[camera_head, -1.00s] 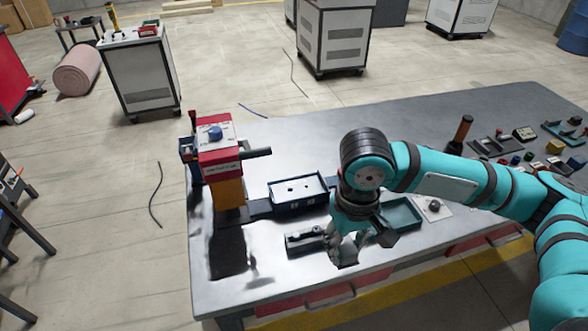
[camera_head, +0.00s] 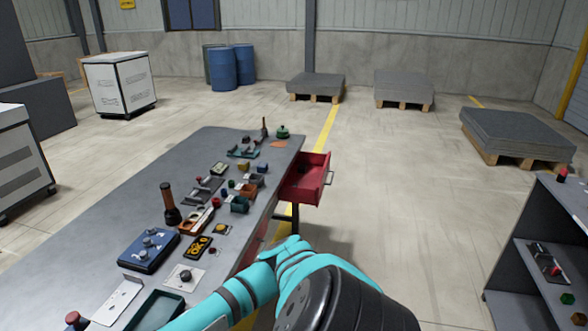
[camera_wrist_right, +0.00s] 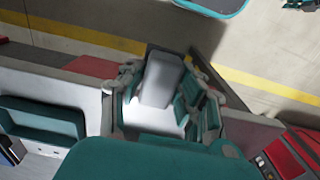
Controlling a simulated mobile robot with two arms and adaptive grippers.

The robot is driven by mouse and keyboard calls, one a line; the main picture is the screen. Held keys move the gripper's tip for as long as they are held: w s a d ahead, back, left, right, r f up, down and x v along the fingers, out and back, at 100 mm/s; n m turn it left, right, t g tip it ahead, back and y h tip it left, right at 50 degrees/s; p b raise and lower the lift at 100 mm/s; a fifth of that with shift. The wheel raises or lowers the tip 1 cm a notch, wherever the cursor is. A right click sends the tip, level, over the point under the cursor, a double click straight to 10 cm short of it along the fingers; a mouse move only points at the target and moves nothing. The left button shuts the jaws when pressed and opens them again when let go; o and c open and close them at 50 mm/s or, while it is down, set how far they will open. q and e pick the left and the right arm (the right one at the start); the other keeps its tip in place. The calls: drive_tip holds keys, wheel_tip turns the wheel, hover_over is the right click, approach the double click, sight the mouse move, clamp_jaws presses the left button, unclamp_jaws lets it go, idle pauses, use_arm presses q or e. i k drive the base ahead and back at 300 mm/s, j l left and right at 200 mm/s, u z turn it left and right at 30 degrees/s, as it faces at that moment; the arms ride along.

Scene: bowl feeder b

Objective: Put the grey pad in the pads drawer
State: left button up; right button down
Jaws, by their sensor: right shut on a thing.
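A grey rectangular pad (camera_wrist_right: 163,78) is between the fingers of my right gripper (camera_wrist_right: 166,92) in the right wrist view. The gripper is shut on it, and the floor and bench edge show behind. In the head view my right arm fills the bottom middle, and its gripper and the pad are hidden. A red drawer (camera_head: 318,180) stands pulled out from the far right end of the bench. No label on it can be read, so I cannot tell whether it is the pads drawer. My left gripper is in neither view.
The grey workbench (camera_head: 165,170) holds a blue box (camera_head: 149,250), a dark bottle-like tool (camera_head: 170,205), a teal tray (camera_head: 155,310) and several small parts. A grey shelf (camera_head: 545,225) stands at the right. The floor between bench and shelf is clear.

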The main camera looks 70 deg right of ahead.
sight(306, 182)
drive_tip(key=l+z, duration=0.1)
drive_tip(key=l, duration=1.35)
drive_tip(key=l+z, duration=0.15)
drive_tip(key=l, duration=0.55)
drive_tip(key=i+l, duration=0.1)
drive_tip(key=l, duration=0.6)
drive_tip(key=l+z, duration=0.15)
drive_tip(key=l, duration=0.55)
drive_tip(key=i+l, duration=0.1)
drive_tip(key=l, duration=0.6)
drive_tip(key=i+l+z, duration=0.15)
drive_tip(key=l, duration=0.55)
drive_tip(key=i+l, duration=0.1)
drive_tip(key=l, duration=0.6)
drive_tip(key=k+z, duration=0.05)
